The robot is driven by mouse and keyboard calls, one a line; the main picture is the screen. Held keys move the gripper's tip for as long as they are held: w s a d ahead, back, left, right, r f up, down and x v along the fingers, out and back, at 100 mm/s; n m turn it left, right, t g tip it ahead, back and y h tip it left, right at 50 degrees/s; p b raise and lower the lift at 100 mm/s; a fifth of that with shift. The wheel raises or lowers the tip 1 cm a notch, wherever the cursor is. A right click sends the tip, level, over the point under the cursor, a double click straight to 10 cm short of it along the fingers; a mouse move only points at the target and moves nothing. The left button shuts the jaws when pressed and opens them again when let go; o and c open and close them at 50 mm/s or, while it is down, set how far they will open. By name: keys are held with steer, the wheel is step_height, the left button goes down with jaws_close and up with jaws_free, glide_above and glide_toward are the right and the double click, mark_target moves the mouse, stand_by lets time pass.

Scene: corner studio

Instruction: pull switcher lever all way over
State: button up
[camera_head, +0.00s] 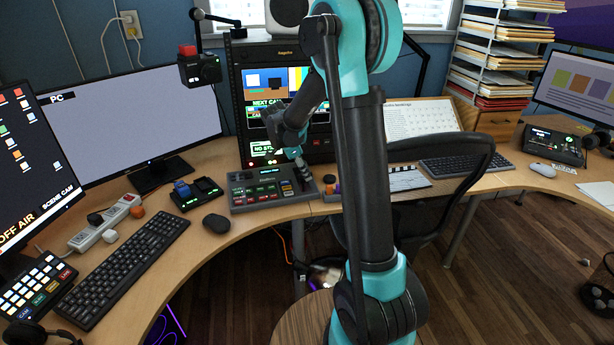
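The switcher (256,192) is a grey console with rows of lit red, green and white buttons and a small screen. It sits on the curved wooden desk below a monitor. My gripper (303,174) is small in the picture and points down at the right end of the switcher. The lever is not clearly visible there; the dark fingertips cover that area and blend with it. I cannot tell whether the fingers touch or hold the lever, or how far it is pushed. My arm crosses the middle of the view and hides the desk behind it.
A small black device (197,194) and a mouse (216,223) lie left of the switcher. Small knobs stand just right of it. A camera (200,69) hangs on an arm above left. A chair (425,150) stands right of my arm. A keyboard (125,265) lies at left.

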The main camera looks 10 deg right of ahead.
steer(key=shift+x, duration=1.65)
steer(key=shift+s, duration=0.1)
jaws_close()
